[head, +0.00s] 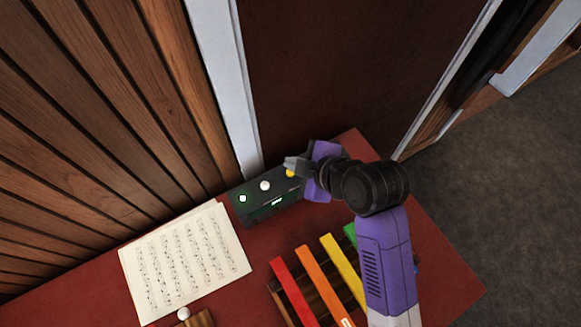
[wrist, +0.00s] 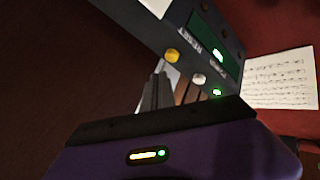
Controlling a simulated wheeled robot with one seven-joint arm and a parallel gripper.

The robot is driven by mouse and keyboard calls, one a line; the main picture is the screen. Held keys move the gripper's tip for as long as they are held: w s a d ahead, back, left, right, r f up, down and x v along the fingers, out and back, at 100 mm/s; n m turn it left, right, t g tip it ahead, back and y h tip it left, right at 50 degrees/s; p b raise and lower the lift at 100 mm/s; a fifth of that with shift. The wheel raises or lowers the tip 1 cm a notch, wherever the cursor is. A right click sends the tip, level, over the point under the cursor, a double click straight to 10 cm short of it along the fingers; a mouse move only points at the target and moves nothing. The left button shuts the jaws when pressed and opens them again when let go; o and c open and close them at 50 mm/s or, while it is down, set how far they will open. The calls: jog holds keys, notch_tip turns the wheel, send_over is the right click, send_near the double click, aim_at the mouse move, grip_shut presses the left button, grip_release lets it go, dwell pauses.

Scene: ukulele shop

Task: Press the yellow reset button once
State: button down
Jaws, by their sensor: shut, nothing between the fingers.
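The yellow reset button (head: 290,173) is on top of a dark box (head: 262,211) at the back of the red table, partly hidden by my gripper in the head view. In the wrist view the yellow button (wrist: 172,55) stands on the box near the word RESET. My gripper (head: 290,163) is shut and empty, with its tips close above or beside the yellow button. In the wrist view the fingertips (wrist: 158,80) are just below the button in the picture, with a small gap showing. I cannot tell how high they are above it.
The box also carries a white button (head: 265,186), a green-lit button (head: 242,198) and a green display (head: 277,203). Sheet music (head: 185,262) lies to the left. Coloured bars (head: 318,285) of an instrument lie in front. A slatted wood wall (head: 90,110) stands behind.

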notch_tip(320, 180, up, 4)
jog(key=p, duration=0.3)
jog(key=shift+r, duration=0.1)
dwell(0.7)
